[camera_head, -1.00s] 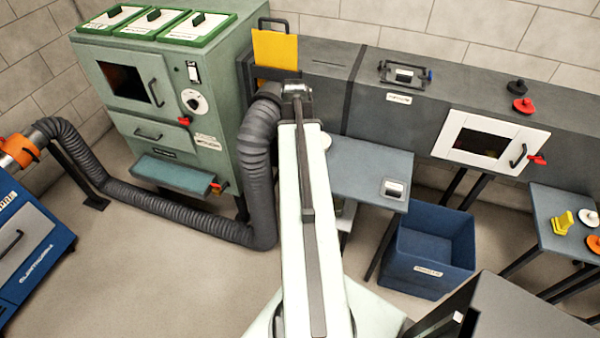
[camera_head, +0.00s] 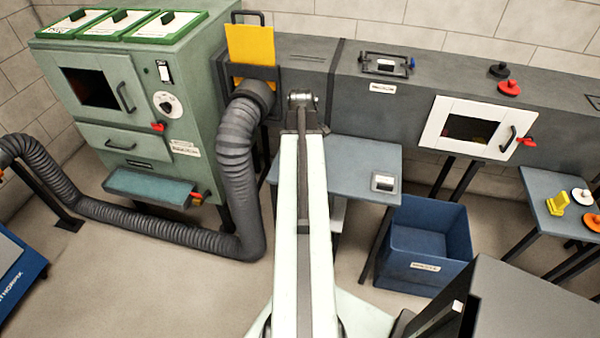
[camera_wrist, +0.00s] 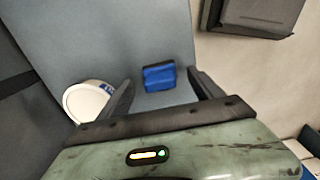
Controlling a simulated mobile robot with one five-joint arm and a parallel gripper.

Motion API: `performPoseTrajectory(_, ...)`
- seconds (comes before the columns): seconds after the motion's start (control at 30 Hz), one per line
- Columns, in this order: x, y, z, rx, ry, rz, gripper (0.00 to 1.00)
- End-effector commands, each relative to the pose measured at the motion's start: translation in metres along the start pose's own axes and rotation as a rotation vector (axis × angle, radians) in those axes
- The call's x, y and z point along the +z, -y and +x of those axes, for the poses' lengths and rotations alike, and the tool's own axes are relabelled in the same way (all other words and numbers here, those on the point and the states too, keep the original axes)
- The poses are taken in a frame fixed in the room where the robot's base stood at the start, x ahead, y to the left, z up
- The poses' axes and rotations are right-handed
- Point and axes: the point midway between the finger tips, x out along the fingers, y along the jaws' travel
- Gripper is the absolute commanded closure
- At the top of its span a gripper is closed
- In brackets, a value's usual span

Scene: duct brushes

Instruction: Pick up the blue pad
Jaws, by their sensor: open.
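The blue pad (camera_wrist: 159,76) lies on a grey-blue tabletop (camera_wrist: 120,30) in the wrist view. It is a small block with a darker blue part. My gripper (camera_wrist: 161,84) is open, with one dark finger to the left of the pad and one to the right. The pad shows between and just beyond the fingertips, and no finger is seen to touch it. In the head view the pad does not show, and my arm covers part of the table (camera_head: 365,160).
A white round container (camera_wrist: 88,101) stands beside the left finger. In the head view, a small framed device (camera_head: 384,182) sits on the table's right side. A blue bin (camera_head: 425,267) stands on the floor to the right, and a ribbed grey hose (camera_head: 236,150) runs left of my arm.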

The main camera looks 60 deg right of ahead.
Motion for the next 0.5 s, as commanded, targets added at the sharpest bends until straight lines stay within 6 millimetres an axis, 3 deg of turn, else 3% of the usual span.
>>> performPoseTrajectory(0.03, 0.0001, 0.0001, 0.0187, 0.000, 0.000, 0.000, 0.25)
performPoseTrajectory(0.1, -0.0001, 0.0002, 0.0259, 0.000, 0.000, 0.000, 0.25)
performPoseTrajectory(0.33, -0.0006, 0.0003, 0.0229, 0.000, 0.000, -0.001, 0.25)
performPoseTrajectory(0.37, -0.0006, 0.0003, 0.0228, 0.000, 0.000, -0.001, 0.27)
performPoseTrajectory(0.5, -0.0008, 0.0003, 0.0227, 0.000, 0.000, -0.001, 0.66)
